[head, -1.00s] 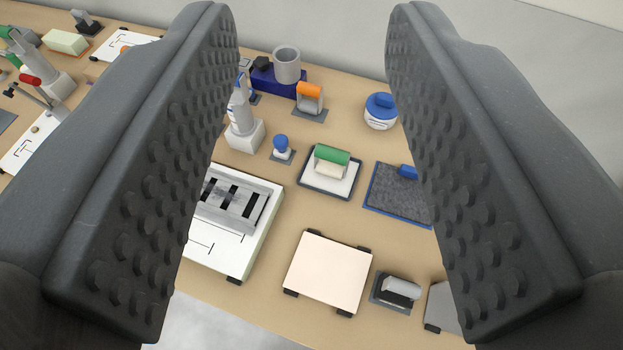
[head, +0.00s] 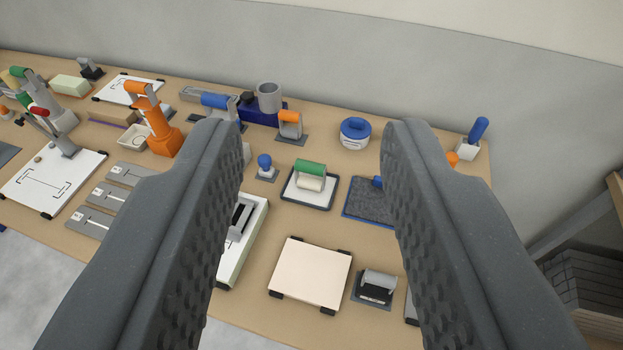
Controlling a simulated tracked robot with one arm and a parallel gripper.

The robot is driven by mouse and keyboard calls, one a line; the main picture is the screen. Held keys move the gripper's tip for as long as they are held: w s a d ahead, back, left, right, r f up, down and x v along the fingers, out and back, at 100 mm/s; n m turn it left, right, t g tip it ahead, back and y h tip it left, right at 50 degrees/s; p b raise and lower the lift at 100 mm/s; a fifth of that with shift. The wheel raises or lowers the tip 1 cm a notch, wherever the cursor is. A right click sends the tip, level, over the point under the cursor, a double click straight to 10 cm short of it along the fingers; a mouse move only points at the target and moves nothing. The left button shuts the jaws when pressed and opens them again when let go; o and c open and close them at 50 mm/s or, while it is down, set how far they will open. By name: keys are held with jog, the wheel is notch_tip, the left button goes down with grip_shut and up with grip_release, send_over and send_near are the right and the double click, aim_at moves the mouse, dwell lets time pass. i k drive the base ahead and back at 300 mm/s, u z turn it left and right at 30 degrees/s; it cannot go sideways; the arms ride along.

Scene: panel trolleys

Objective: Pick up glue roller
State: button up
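A roller with a green handle and a cream roll (head: 310,176), which looks like the glue roller, lies in a shallow dark-edged tray with a white bottom (head: 294,191) in the middle of the head view. My gripper (head: 313,135) is open and empty. Its two dark, studded fingers stand wide apart, one on each side of the roller in the picture. I see the roller in the gap between them, apart from both. The left finger hides part of a white fixture board, and the right finger hides part of a grey mat.
A pale square board (head: 311,271) lies nearer on the table, with a black-and-grey hand tool (head: 376,287) beside it. A blue stamp (head: 265,165) stands left of the tray, and a blue-lidded pot (head: 355,132) behind it. A blue-edged grey mat (head: 362,203) lies close on the right.

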aim_at(302, 182)
jog(key=z, duration=0.05)
jog(key=i, duration=0.9)
jog(key=u, duration=0.05)
